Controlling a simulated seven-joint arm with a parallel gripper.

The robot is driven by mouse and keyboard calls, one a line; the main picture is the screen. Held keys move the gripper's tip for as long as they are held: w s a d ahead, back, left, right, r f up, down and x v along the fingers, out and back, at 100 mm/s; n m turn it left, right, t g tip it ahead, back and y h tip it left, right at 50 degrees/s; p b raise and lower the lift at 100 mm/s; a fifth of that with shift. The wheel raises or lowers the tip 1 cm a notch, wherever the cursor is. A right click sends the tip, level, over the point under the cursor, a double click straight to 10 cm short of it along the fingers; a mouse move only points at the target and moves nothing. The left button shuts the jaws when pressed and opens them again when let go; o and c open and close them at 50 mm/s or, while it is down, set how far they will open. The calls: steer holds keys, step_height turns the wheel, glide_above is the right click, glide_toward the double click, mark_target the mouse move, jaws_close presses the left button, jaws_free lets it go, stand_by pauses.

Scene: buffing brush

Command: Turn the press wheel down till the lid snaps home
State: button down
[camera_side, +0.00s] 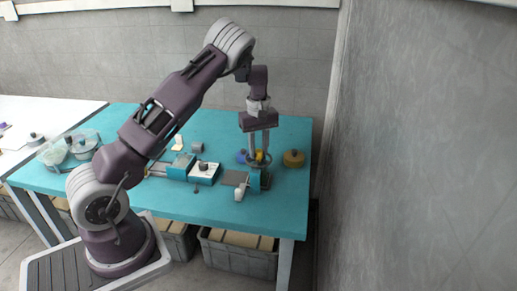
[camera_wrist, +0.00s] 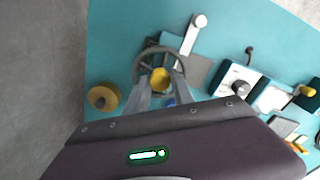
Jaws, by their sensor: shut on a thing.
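The press wheel (camera_wrist: 138,63) is a dark grey ring that shows in the wrist view at the top of a teal press. In the side view the wheel (camera_side: 250,160) is small and partly hidden by the fingers. My gripper (camera_wrist: 160,88) points down at the wheel and is shut on it; the exact contact is hard to see. A yellow round part (camera_wrist: 160,80) shows between the fingers, inside the ring. The teal press body (camera_side: 257,180) stands near the table's right end. I cannot make out the lid or whether it is seated.
A yellow-brown round tin (camera_side: 293,158) stands right of the press. A white box with a knob (camera_side: 204,172) and a teal block are further left. A grey wall (camera_side: 420,150) rises at the right.

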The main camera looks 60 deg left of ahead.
steer(key=c, duration=1.1)
jaws_free()
